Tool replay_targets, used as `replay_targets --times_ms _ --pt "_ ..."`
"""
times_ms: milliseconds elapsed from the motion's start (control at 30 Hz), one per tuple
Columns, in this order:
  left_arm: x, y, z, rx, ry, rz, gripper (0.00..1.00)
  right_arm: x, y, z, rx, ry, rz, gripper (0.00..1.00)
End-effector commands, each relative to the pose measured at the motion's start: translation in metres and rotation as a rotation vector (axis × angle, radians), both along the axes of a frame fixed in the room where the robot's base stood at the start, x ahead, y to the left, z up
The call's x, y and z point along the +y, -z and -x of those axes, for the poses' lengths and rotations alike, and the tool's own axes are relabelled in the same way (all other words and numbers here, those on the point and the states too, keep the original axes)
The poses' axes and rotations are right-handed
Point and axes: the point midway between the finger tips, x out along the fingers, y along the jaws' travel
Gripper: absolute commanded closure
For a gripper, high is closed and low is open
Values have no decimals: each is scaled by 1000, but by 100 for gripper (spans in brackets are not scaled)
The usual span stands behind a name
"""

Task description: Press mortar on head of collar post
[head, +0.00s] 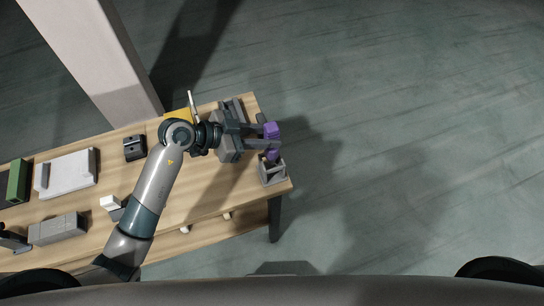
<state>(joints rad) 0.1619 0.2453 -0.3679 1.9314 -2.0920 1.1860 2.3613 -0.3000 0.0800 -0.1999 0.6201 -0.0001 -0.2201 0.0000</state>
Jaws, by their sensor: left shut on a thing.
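My left gripper (262,136) is at the right end of the wooden bench. It is shut on a purple piece (272,129), whose lower part reaches down in the picture toward a grey open-topped holder (273,175). The holder stands at the bench's right edge. I cannot tell from this view whether the purple piece touches the holder. Nor can I tell which part is the mortar or the collar post. My right gripper is not in view.
The wooden bench (185,200) carries a small black block (134,148), a white tray (66,173), a green piece (16,181), a grey box (56,229) and a white block (110,202). A pale pillar (90,50) stands behind. The floor (420,150) on the right is clear.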

Motion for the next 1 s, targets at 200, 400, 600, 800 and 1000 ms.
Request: replay_targets --times_ms 200,400,600,800,1000 --pt "0 -2 0 -2 0 1 100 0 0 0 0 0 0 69" --pt "0 -2 0 -2 0 1 100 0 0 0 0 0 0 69" --pt "0 -7 0 -3 0 1 100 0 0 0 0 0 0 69" --pt "0 -15 0 -1 0 1 100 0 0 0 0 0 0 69" --pt "0 -23 0 -3 0 1 100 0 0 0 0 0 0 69"
